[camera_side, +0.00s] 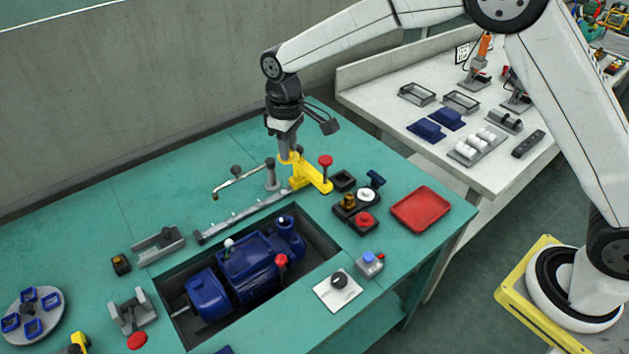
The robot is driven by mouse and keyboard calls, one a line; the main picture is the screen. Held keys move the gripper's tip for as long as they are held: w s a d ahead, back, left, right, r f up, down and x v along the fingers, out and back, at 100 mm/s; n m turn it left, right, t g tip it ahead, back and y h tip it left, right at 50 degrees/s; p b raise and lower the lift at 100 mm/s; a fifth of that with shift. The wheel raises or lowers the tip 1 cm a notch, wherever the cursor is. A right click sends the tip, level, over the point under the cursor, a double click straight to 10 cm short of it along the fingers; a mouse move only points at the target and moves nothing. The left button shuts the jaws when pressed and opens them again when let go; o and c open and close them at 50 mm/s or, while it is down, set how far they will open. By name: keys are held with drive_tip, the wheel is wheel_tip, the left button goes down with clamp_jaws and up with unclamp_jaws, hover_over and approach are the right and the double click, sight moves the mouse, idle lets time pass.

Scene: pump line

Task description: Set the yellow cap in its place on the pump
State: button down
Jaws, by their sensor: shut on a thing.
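The blue pump (245,258) lies in a dark recess in the green bench, with a white knob and a red knob on it. My gripper (287,153) points down behind the pump's right end, apart from it. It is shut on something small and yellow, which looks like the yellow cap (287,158). A yellow bracket (312,177) stands right beside it, so the cap's outline is hard to tell apart. Whether the cap touches the bracket cannot be told. The cap's place on the pump cannot be made out at this size.
A red-knobbed post (326,165) stands close right. A red tray (420,209) and small black fixtures are further right. The bench's back left is clear.

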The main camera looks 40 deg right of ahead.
drive_tip(key=s+a+n, duration=0.1)
drive_tip(key=a, duration=0.2)
hover_over(285, 221)
wheel_tip(285, 221, down, 10)
drive_tip(key=shift+f, duration=0.5)
drive_tip(key=shift+f, duration=0.2)
drive_tip(key=shift+f, duration=2.25)
drive_tip(key=shift+f, duration=0.2)
idle(0.5)
drive_tip(key=shift+c, duration=2.2)
unclamp_jaws()
